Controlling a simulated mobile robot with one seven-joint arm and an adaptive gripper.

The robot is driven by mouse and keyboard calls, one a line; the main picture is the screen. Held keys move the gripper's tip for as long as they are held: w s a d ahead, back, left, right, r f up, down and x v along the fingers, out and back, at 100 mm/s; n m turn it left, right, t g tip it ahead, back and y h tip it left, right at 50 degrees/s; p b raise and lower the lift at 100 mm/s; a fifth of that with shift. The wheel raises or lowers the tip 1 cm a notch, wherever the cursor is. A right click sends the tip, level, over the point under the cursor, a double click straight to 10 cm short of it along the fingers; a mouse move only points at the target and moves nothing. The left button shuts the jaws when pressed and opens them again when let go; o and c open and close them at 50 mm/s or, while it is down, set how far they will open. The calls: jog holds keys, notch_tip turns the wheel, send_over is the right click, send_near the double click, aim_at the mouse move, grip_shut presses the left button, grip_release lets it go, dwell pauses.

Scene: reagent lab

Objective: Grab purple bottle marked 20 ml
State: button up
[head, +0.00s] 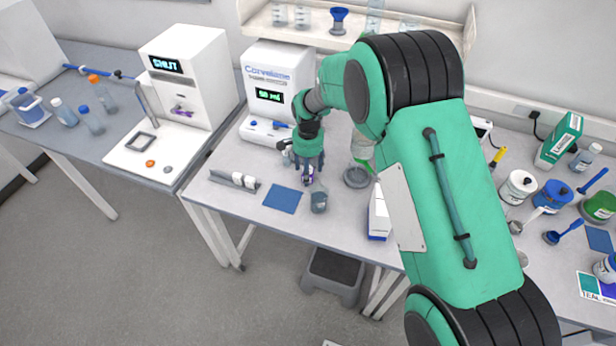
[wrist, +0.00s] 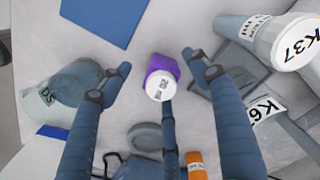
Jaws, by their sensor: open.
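The purple bottle (wrist: 163,64) stands between my fingers in the wrist view. Its white cap faces the camera and shows a "20" marking. My gripper (wrist: 157,66) is open, with one finger left of the bottle and one right of it; a gap shows on each side. Another dark blue finger part reaches up below the cap. In the head view, my gripper (head: 308,168) points down over the bench, and a bit of the purple bottle (head: 307,179) shows under it; the rest is hidden.
A container marked K37 (wrist: 285,40) and a K67 label (wrist: 268,112) are at the right. An orange cap (wrist: 196,163) is near the bottom. A flat blue mat (head: 283,199) lies left of my gripper.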

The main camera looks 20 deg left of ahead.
jog(key=shift+f, duration=0.1)
dwell(0.5)
jog(key=c, duration=1.2)
